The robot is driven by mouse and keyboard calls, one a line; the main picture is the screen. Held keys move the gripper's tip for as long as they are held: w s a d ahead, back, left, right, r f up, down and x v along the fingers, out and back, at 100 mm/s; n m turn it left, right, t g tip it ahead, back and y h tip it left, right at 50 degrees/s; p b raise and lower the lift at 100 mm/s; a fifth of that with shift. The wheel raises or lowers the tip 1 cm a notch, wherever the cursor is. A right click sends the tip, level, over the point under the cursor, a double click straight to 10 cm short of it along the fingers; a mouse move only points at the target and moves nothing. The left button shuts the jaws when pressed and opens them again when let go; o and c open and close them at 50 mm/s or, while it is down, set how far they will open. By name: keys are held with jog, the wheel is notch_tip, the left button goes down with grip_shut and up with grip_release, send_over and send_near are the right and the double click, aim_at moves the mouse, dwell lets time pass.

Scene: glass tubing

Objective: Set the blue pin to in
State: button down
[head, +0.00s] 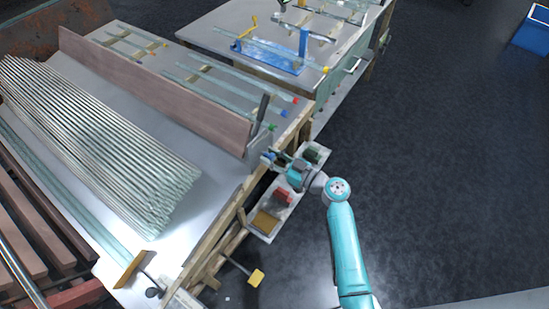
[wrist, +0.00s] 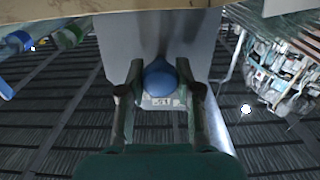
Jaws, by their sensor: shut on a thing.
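The blue pin (wrist: 159,78) shows in the wrist view as a rounded blue knob in front of a grey plate. My gripper (wrist: 160,92) has one finger on each side of the knob and is shut on it. The pin's shaft is hidden, so I cannot tell how far in it sits. In the head view my gripper (head: 271,157) is at the table's right edge, just below the upright grey plate (head: 258,142). The pin itself is mostly hidden there by my gripper.
A long brown board (head: 150,90) stands along the table, beside a stack of glass tubes (head: 100,145). Tubes with coloured ends, one blue (head: 284,114), lie near the edge. Open floor lies right.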

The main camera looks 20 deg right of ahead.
jog(key=c, duration=0.8)
grip_release()
jog(key=shift+w+a, duration=0.15)
jog(key=shift+w, duration=0.05)
jog(key=shift+s, duration=0.1)
jog(key=v, duration=1.2)
jog(key=s+a+f+m+g+h, duration=0.1)
jog(key=s+a+f+m+h, duration=0.1)
jog(key=s+f+h, duration=0.3)
jog(key=s+a+f+m+g+h, duration=0.1)
jog(key=s+a+f+m, duration=0.15)
jog(key=s, duration=0.55)
jog(key=s+a+f+m+g+h, duration=0.1)
jog(key=s+f+m+h, duration=0.2)
jog(key=s, duration=0.3)
jog(key=s+r+t+h, duration=0.1)
jog(key=s+r+t, duration=0.2)
jog(key=s+r, duration=1.3)
notch_tip(320, 180, up, 3)
jog(key=shift+s+r+h, duration=0.1)
jog(key=shift+s+h, duration=0.2)
jog(key=shift+s, duration=0.05)
